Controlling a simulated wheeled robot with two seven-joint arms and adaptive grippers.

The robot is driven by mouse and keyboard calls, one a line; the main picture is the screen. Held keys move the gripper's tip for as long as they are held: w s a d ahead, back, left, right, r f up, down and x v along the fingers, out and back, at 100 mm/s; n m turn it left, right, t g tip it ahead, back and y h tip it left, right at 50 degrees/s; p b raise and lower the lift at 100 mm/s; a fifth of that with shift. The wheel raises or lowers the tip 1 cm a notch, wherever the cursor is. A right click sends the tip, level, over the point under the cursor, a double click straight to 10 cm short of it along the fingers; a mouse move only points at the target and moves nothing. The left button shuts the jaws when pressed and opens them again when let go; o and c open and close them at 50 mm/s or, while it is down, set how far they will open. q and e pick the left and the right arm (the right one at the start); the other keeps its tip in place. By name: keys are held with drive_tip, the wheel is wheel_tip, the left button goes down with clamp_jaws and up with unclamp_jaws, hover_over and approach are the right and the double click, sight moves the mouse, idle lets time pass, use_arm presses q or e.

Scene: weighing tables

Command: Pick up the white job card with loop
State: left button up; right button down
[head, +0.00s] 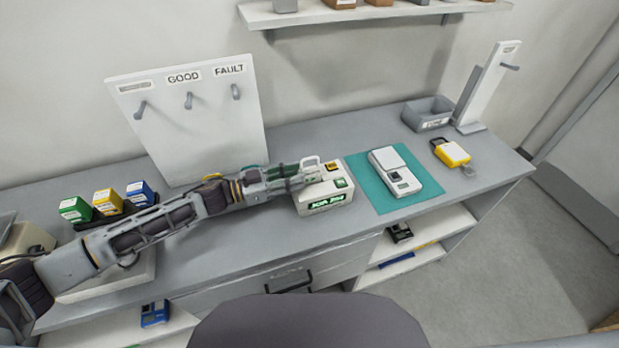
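My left arm reaches in from the left across the bench. Its gripper (307,174) is over the back left of a white box-like device (325,201) with a green lit display. A small pale loop shape (311,162) shows at the fingertips. I cannot tell whether it is the job card's loop or part of a finger. No white card shows clearly elsewhere; the gripper may hide it. Whether the fingers are open or shut is unclear. My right gripper is not in view.
A white board (190,130) with hooks, two labelled GOOD and FAULT, stands behind my arm. A white meter (395,172) lies on a teal mat (375,197). Right of it are a yellow device (452,153), a grey bin (428,113) and an upright hook stand (488,88).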

sight(315, 171)
use_arm(q)
drive_tip(key=shift+w+d, duration=0.2)
drive_tip(key=shift+d, duration=0.25)
drive_tip(key=shift+p+x, duration=0.35)
drive_tip(key=shift+x, duration=2.55)
clamp_jaws()
